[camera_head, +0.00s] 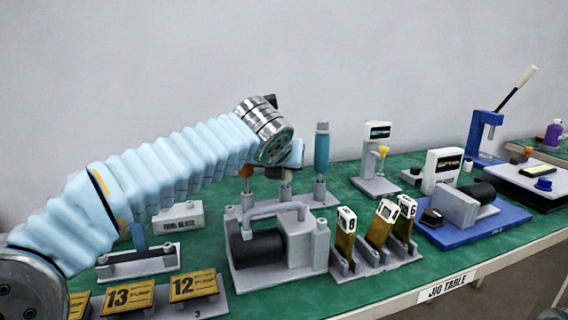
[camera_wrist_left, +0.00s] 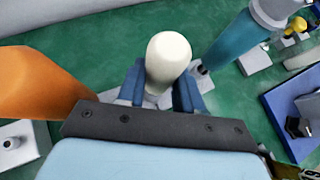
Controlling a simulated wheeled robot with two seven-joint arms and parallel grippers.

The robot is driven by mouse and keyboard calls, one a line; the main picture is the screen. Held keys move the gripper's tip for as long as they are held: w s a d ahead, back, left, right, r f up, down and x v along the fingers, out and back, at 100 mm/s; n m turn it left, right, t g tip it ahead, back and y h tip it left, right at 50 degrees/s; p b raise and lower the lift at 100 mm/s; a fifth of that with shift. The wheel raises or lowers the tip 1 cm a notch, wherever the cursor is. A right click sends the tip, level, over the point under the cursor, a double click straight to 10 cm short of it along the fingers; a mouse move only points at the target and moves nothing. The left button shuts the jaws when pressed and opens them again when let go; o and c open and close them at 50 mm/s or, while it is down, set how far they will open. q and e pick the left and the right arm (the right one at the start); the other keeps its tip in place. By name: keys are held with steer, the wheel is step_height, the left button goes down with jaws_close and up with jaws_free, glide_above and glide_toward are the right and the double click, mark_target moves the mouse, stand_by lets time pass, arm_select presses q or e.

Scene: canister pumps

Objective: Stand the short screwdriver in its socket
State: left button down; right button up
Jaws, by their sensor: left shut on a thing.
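My left gripper (camera_wrist_left: 160,92) has its blue fingers shut around a cream, round-ended handle, which I take to be the short screwdriver (camera_wrist_left: 169,58). In the head view the left gripper (camera_head: 286,168) is over the middle of a grey socket rack (camera_head: 305,202), and the handle is mostly hidden by the gripper. Whether its shaft is inside the middle socket cannot be told. A tall blue-handled screwdriver (camera_head: 321,150) stands upright at the rack's right end. An orange-handled one (camera_head: 246,172) is at the left end, partly behind my arm. My right gripper is not in view.
A grey pump unit (camera_head: 300,250) stands in front of the rack. A grey scale-like stand (camera_head: 375,160) and a blue-based machine (camera_head: 470,225) are farther right. Numbered yellow plates (camera_head: 128,297) lie front left.

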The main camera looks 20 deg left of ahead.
arm_select(q)
steer(key=shift+f, duration=0.3)
stand_by(0.8)
steer(key=c, duration=0.7)
jaws_free()
steer(key=shift+o, duration=0.2)
steer(key=v, duration=1.3)
steer(key=shift+s+r+p, duration=0.25)
steer(key=shift+s+p, duration=0.1)
steer(key=shift+p, duration=0.1)
